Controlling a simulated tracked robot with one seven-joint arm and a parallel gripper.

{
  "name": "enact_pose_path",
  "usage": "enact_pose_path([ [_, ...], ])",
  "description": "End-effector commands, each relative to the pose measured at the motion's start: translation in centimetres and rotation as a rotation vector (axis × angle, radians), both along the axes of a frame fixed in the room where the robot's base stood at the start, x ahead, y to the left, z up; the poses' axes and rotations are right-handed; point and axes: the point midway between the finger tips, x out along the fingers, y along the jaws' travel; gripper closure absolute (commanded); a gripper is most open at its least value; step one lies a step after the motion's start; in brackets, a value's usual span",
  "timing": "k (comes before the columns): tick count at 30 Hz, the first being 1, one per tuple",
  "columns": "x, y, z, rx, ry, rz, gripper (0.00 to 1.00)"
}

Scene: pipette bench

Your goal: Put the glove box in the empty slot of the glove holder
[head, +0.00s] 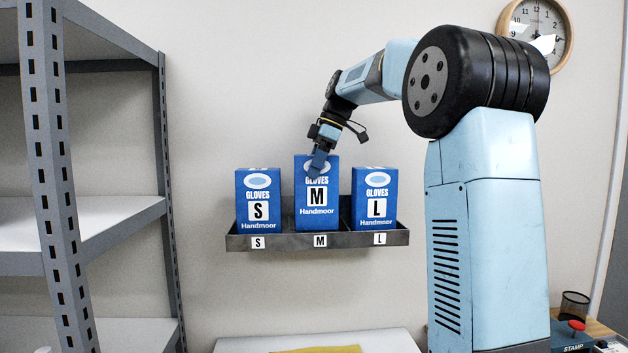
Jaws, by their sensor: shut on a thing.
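The blue glove box marked M (316,217) is upright at the middle slot of the dark wall-mounted glove holder (282,241). It stands higher than its neighbours, and its lower edge shows just above the holder's front lip. Whether its base touches the holder floor is hidden. My gripper (317,170) is shut on the M box at its top. The S glove box (258,222) sits in the left slot and the L glove box (375,219) in the right slot. The holder's front carries S, M and L labels below the matching boxes.
A grey metal shelf rack (46,150) stands at the left. A pale surface with a yellow item (318,349) lies below the holder. A wire cup (574,305) and a stamp (577,326) are at the lower right. A clock (538,30) hangs at the upper right.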

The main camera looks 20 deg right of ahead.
Motion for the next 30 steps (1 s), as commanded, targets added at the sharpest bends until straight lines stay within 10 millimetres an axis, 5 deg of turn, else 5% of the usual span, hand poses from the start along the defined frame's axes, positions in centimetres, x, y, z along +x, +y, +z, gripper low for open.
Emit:
enact_pose_path([
  [7, 0.1, -0.2, -3.1, 0.0, 0.002, -0.001, 1.0],
  [17, 0.2, -0.2, -3.4, 0.0, 0.0, -0.001, 1.0],
  [18, 0.2, -0.2, -3.5, 0.0, 0.0, -0.001, 0.31],
  [26, 0.2, -0.2, -3.4, 0.0, 0.0, -0.001, 0.06],
  [30, 0.2, -0.2, -3.4, 0.0, 0.001, -0.002, 0.06],
])
